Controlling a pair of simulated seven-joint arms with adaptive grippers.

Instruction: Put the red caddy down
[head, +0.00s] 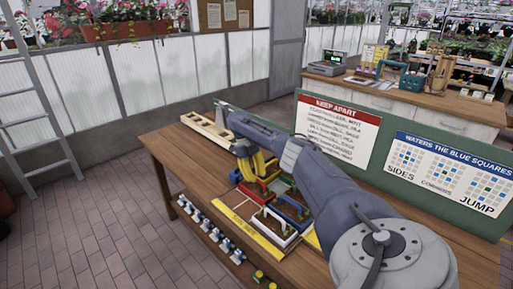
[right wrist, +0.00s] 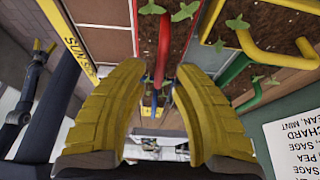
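The red caddy (head: 252,193) is among the plant caddies on the wooden table, under my right gripper (head: 265,167). Its body is partly hidden by the gripper. In the right wrist view, its red handle (right wrist: 163,50) runs between the two yellow fingers of the right gripper (right wrist: 165,72). The fingers stand apart, with a gap visible on each side of the handle. I cannot tell whether the caddy's base is flat on the table. My left gripper (right wrist: 44,46) shows small in the right wrist view, its yellow tips spread and empty.
Blue (head: 293,209) and white (head: 275,235) caddies stand close by, with a yellow handle (right wrist: 275,50) and green handle (right wrist: 235,70) nearby. A wooden rack (head: 207,130) lies at the table's far left. A green sign board (head: 385,158) borders the right side.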

